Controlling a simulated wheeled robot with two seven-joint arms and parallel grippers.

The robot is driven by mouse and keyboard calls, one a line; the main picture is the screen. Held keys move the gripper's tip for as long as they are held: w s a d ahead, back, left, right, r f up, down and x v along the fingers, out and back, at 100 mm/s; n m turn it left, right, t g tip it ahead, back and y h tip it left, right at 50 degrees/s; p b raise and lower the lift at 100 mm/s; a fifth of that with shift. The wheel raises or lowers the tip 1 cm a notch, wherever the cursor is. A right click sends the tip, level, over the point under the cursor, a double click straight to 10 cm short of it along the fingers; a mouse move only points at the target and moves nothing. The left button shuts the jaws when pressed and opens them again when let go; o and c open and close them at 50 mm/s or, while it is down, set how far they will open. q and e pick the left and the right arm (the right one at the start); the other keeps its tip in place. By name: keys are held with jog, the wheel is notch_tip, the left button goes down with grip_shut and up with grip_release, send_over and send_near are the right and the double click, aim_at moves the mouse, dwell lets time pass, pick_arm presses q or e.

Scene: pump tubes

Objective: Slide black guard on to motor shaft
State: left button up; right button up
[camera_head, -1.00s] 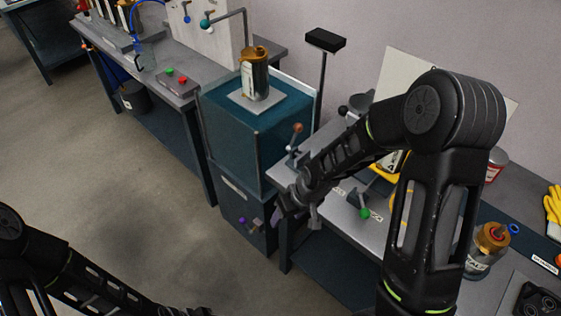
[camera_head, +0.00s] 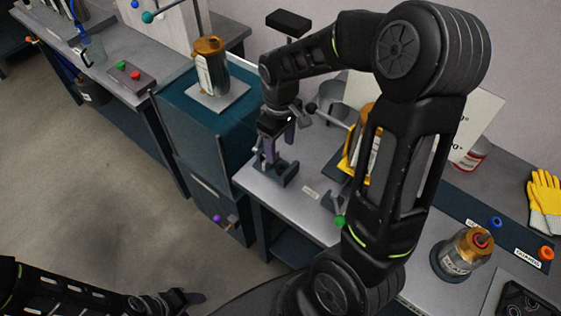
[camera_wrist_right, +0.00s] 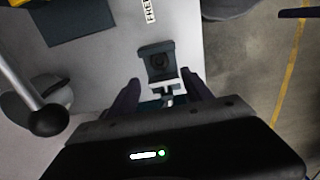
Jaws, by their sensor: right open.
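A small dark block with a round centre (camera_wrist_right: 158,62) lies on the grey bench between my right fingertips in the wrist view, with a pale bracket on its near side. It also shows as a dark bracket-like piece (camera_head: 288,174) at the bench corner in the head view. I cannot tell whether it is the guard or a motor part. My right gripper (camera_head: 270,152) is open and points down over that corner. Its fingers also show in the wrist view (camera_wrist_right: 160,92), one on each side of the bracket. I cannot make out a motor shaft. My left gripper (camera_head: 180,298) is at the bottom edge, its jaws unclear.
A lever with a black knob (camera_wrist_right: 47,120) stands left of my right gripper. A teal cabinet (camera_head: 190,115) bears a metal canister (camera_head: 211,68) at left. A jar (camera_head: 464,252), yellow gloves (camera_head: 545,190) and a black part (camera_head: 525,303) occupy the bench's right side.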

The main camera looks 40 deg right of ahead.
aim_at(281, 170)
jog(key=shift+f, duration=1.3)
jog(key=shift+f, duration=0.1)
notch_tip(281, 170, down, 5)
jog(key=shift+s+f+p, duration=0.1)
jog(key=shift+s+p, duration=0.05)
jog(key=shift+p, duration=0.5)
jog(key=shift+c, duration=0.5)
grip_shut()
